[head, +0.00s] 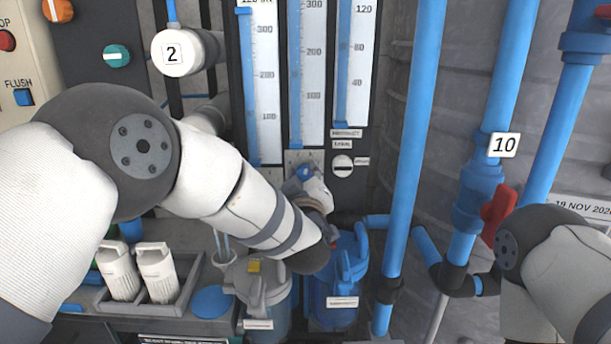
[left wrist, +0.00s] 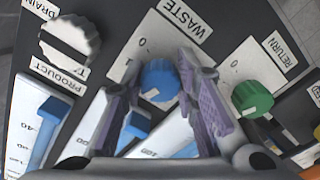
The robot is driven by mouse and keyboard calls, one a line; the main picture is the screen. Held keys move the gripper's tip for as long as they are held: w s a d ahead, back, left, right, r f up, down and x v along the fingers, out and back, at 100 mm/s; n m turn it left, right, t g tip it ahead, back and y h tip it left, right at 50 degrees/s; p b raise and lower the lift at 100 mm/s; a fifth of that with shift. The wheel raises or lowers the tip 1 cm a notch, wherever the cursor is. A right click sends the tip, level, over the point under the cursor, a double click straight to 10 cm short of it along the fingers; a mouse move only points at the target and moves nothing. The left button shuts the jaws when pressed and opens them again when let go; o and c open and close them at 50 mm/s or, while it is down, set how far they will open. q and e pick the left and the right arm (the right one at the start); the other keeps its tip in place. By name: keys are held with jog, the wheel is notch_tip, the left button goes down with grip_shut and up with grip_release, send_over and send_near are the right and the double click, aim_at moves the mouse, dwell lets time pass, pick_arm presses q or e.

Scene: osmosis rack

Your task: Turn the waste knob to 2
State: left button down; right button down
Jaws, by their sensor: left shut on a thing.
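The blue waste knob (left wrist: 158,80) is on the panel in the left wrist view, beside the WASTE label (left wrist: 184,20). A small white mark shows on its lower left side in that view; I cannot read which number it points to. My left gripper (left wrist: 152,84) is shut on the knob, with one purple-grey finger on each side. In the head view the left gripper (head: 312,190) reaches the panel below the gauges, and a bit of the blue knob (head: 304,173) shows. My right gripper is out of view; only its arm shows at lower right.
A green knob (left wrist: 252,98) by the RETURN label and a white knob (left wrist: 70,38) by the DRAIN and PRODUCT labels flank the waste knob. Blue pipes (head: 411,130) and a red valve handle (head: 497,213) are at right.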

pick_arm(q)
jog(key=shift+m, duration=0.4)
jog(key=c, duration=1.2)
grip_release()
jog(key=shift+c, duration=0.2)
jog(key=s, duration=1.2)
